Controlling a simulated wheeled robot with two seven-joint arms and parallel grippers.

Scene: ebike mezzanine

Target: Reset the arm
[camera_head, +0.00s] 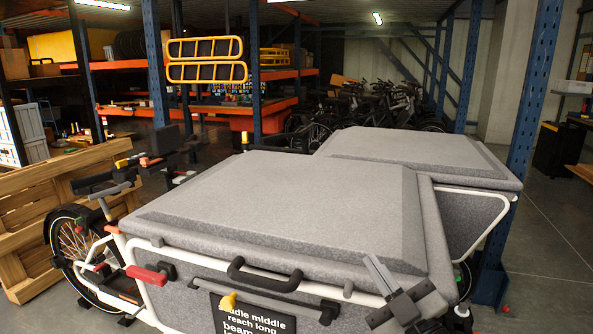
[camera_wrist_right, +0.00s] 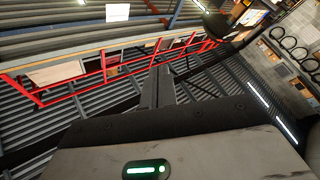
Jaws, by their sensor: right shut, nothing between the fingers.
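My right gripper (camera_head: 372,263) is in the lower right of the head view, in front of the near edge of a grey box lid. Its fingers are together and point up and to the left, with nothing between them. In the right wrist view the gripper (camera_wrist_right: 160,72) also shows shut, against ceiling beams and a red rail. My left gripper is in neither view.
A cargo bike with a grey lidded box (camera_head: 270,205) fills the front, with a black handle (camera_head: 262,280) on its side. A second grey box (camera_head: 415,152) stands behind. A wooden pallet (camera_head: 30,215) is at left, a blue post (camera_head: 525,120) at right. Floor is open at far right.

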